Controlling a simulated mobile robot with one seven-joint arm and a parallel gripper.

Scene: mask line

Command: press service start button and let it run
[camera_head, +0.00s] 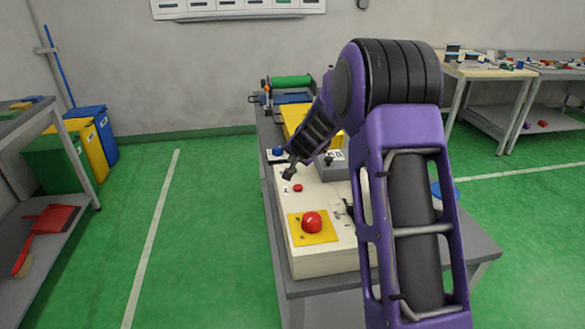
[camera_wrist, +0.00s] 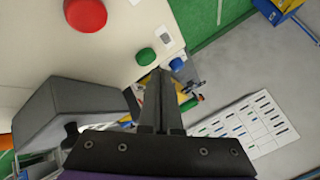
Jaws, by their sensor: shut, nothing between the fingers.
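A cream control box (camera_head: 335,255) stands on a grey bench. It carries a large red mushroom button on a yellow plate (camera_head: 327,238) and a small red button (camera_head: 297,188). In the wrist view a red button (camera_wrist: 85,14), a green button (camera_wrist: 145,57) and a blue button (camera_wrist: 176,63) show on or beside the cream panel (camera_wrist: 110,55). My gripper (camera_head: 287,176) is over the far left part of the box. Its fingers are shut and empty, and in the wrist view their tips (camera_wrist: 160,74) appear beside the green button. I cannot tell whether they touch anything. No service start label is readable.
Bins (camera_head: 100,135) and a shelf stand left, with clear green floor between.

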